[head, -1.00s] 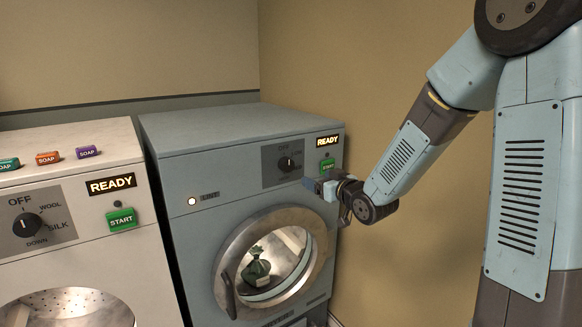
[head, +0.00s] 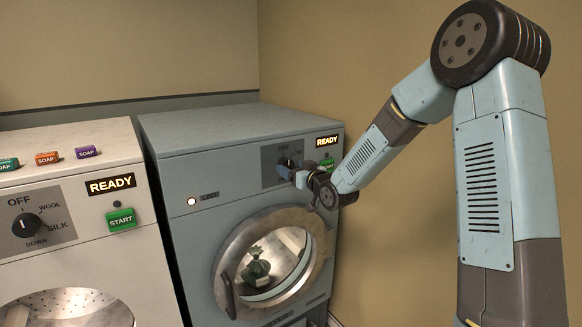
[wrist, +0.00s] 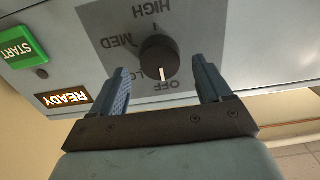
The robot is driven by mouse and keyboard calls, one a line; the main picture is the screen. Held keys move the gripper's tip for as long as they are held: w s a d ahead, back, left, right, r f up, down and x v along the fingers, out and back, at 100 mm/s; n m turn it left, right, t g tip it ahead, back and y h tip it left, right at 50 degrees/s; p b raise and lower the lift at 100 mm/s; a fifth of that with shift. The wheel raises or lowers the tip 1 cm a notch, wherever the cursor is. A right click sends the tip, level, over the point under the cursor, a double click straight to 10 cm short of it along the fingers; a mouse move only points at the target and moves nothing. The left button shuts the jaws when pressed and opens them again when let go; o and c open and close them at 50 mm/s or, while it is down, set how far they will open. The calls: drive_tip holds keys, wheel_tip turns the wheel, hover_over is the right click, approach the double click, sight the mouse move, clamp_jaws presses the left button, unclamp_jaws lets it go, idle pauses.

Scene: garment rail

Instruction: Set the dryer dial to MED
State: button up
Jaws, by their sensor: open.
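The dryer (head: 213,127) is the blue-grey machine with a round glass door. Its dark dial (wrist: 158,57) sits on a grey panel in the wrist view, which is upside down. The dial's white mark points at OFF; HIGH, MED and a partly covered LOW label also show. My gripper (wrist: 161,76) is open, with one finger on each side of the dial in that view. In the head view my gripper (head: 291,173) is at the panel and partly hides the dial.
The dryer's READY sign (wrist: 66,98) is lit, beside a green START button (wrist: 20,48). A dark green sack (head: 256,267) shows behind the door glass. A white washer (head: 70,270) with its own dial and soap boxes stands left. A wall is close on the right.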

drive_tip(key=shift+x, duration=1.45)
drive_tip(key=shift+c, duration=0.4)
drive_tip(key=shift+d, duration=0.1)
drive_tip(key=c, duration=0.9)
